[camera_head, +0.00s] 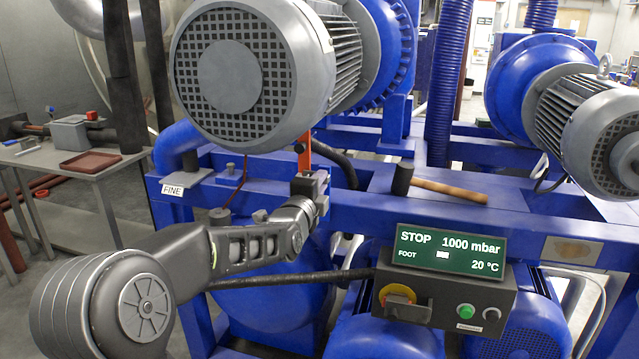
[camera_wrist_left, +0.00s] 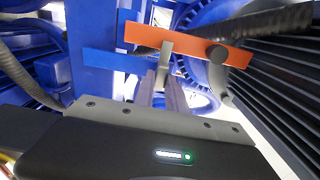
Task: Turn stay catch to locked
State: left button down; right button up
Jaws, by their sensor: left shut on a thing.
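An orange bar (camera_head: 303,150) stands upright under the big grey motor in the head view. The same orange bar (camera_wrist_left: 190,45) lies across the upper middle of the left wrist view. A small tan tab (camera_wrist_left: 166,60), which looks like the stay catch, shows at the bar with its lower end at my fingers. My left gripper (camera_head: 312,187) is just below the orange bar, and its fingers (camera_wrist_left: 168,95) are shut on the tab. The grip itself is partly hidden in the head view. I cannot read locked or unlocked marks. My right gripper is not in view.
The large grey motor (camera_head: 248,72) hangs close above my left gripper. A mallet (camera_head: 440,188) lies on the blue frame to the right. A control box (camera_head: 445,295) with a green display (camera_head: 449,250) is at lower right. A side table (camera_head: 85,180) stands at left.

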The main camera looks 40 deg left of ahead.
pick_arm(q)
jog(key=c, duration=1.4)
grip_release()
jog(key=shift+o, duration=0.2)
jog(key=v, duration=0.8)
jog(key=shift+w, duration=0.1)
